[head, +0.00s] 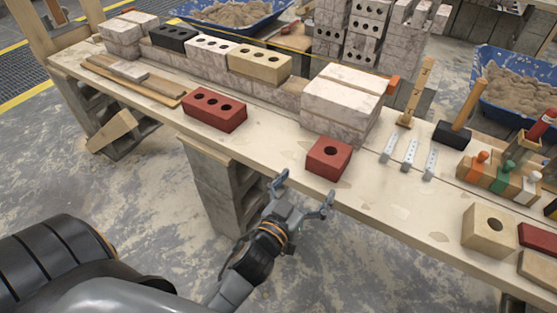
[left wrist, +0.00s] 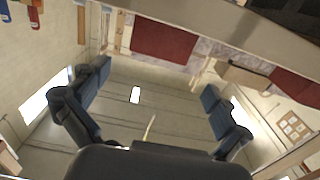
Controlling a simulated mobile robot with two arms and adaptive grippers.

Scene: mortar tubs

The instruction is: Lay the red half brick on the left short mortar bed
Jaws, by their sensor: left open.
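The red half brick (head: 329,158), with one hole in its top, lies near the front edge of the table (head: 385,205). My left gripper (head: 304,187) is open and empty in front of it, just off the table edge, with its fingers apart from the brick. In the left wrist view, the open fingers (left wrist: 152,95) frame the background, and the red half brick (left wrist: 165,40) shows above them. I cannot clearly pick out the left short mortar bed among the wall courses. My right gripper is not in view.
A pale block stack (head: 342,100) stands behind the half brick. A mallet (head: 453,133) and metal pieces lie right.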

